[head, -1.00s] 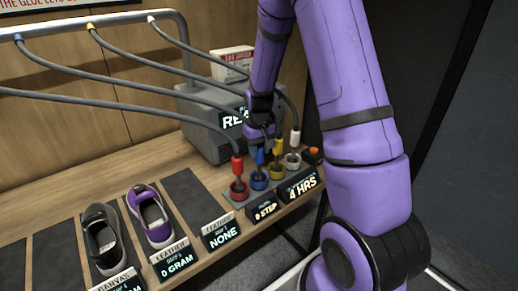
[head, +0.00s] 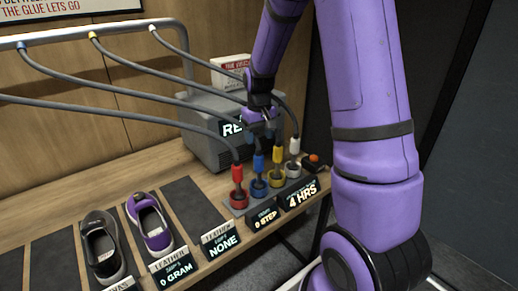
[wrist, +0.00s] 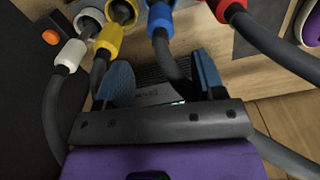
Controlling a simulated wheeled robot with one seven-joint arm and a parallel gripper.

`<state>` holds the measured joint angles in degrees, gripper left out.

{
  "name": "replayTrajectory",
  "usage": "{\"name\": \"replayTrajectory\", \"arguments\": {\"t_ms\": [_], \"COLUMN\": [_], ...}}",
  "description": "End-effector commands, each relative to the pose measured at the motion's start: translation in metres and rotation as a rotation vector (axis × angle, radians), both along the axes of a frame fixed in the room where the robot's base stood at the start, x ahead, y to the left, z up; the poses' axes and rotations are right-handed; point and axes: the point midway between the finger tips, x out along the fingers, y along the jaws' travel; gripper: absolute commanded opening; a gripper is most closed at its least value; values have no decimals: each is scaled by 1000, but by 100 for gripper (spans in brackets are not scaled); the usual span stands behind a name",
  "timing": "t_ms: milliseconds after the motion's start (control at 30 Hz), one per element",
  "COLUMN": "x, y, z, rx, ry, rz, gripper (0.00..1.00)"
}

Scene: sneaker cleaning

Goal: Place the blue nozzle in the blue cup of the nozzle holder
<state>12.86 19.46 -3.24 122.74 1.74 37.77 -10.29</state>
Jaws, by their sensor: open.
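The blue nozzle (head: 258,163) stands upright with its lower end at the blue cup (head: 258,188) of the nozzle holder (head: 240,210). It looks seated in that cup. In the wrist view the blue nozzle (wrist: 160,20) lies just beyond my fingers, with its grey hose running back between them. My gripper (head: 262,128) is above the nozzle, clear of it. In the wrist view my gripper (wrist: 163,78) has its two blue-padded fingers apart, with a gap on both sides of the hose.
The red nozzle (head: 237,173), yellow nozzle (head: 277,155) and white nozzle (head: 295,146) stand beside it, their hoses hanging from an overhead rail (head: 90,32). A grey machine (head: 205,140) stands behind. Shoes and label signs occupy the bench to the left.

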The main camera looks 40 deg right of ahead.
Motion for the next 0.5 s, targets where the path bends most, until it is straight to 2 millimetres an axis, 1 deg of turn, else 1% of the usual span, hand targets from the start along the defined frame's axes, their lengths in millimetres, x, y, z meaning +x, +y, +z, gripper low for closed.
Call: {"name": "replayTrajectory", "arguments": {"t_ms": [33, 100, 200, 333, 433, 500], "x": [0, 0, 0, -1, -6, -12], "y": [0, 0, 0, 1, 7, 14], "z": [10, 19, 30, 38, 50, 65], "rx": [0, 0, 0, 0, -2, -4], "ry": [-3, -2, -1, -2, -16, -36], "rz": [0, 0, 0, 1, 5, 11], "gripper": [63, 63, 63, 63, 63, 63]}}
